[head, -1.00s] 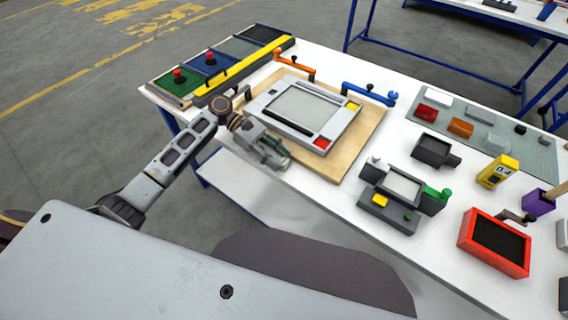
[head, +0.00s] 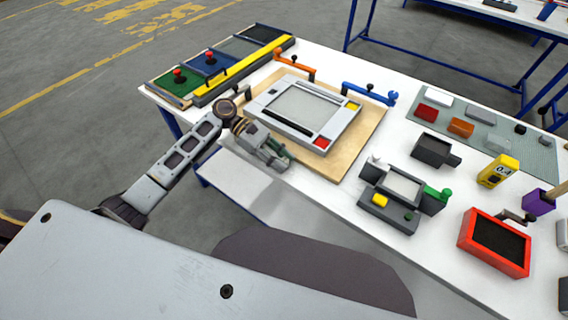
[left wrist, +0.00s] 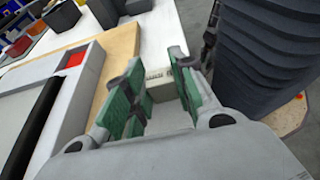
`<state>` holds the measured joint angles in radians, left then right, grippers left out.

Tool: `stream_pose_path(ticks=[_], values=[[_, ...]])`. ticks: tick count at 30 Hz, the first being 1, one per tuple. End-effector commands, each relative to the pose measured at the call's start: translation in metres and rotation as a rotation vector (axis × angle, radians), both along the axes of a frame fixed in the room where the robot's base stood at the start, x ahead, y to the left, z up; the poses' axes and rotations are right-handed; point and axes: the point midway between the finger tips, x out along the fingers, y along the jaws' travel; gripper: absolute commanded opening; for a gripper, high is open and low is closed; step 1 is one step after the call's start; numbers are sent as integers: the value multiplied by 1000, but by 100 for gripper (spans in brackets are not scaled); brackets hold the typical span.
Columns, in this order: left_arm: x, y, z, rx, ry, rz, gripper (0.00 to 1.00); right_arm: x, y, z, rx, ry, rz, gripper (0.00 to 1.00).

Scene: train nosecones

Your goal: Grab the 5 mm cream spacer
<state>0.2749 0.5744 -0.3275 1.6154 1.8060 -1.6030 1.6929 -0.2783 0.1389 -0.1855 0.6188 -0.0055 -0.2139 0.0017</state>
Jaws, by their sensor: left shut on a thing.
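My left gripper (head: 282,158) is at the near edge of the white table, beside the front of the wooden board. In the left wrist view my left gripper (left wrist: 160,85) has its green-padded fingers around a small cream block, the cream spacer (left wrist: 159,76). Small dark marking shows on the spacer's face, too small to read. The fingers are shut on it and cover part of its sides. In the head view I cannot make out the spacer at the gripper. My right gripper is not in view.
A wooden board (head: 372,130) carries a grey framed fixture (head: 300,108) right beside the left gripper. Orange (head: 295,64) and blue (head: 368,92) levers stand behind it. A grey device (head: 400,190), a red tray (head: 495,243) and a mat with blocks (head: 490,118) lie to the right.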

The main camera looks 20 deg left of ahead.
Motion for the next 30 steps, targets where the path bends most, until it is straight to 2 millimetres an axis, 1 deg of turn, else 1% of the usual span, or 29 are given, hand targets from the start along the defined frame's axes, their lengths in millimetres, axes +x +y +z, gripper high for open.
stream_pose_path(ticks=[8,14,20,27,30], values=[[0,0,2,0,-1,0,8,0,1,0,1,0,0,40],[1,0,15,-1,-3,0,8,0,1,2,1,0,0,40],[1,0,42,0,-3,0,8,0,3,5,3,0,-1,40],[0,0,77,0,-3,0,8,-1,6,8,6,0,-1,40],[1,0,88,-1,-3,0,8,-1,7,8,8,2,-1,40]])
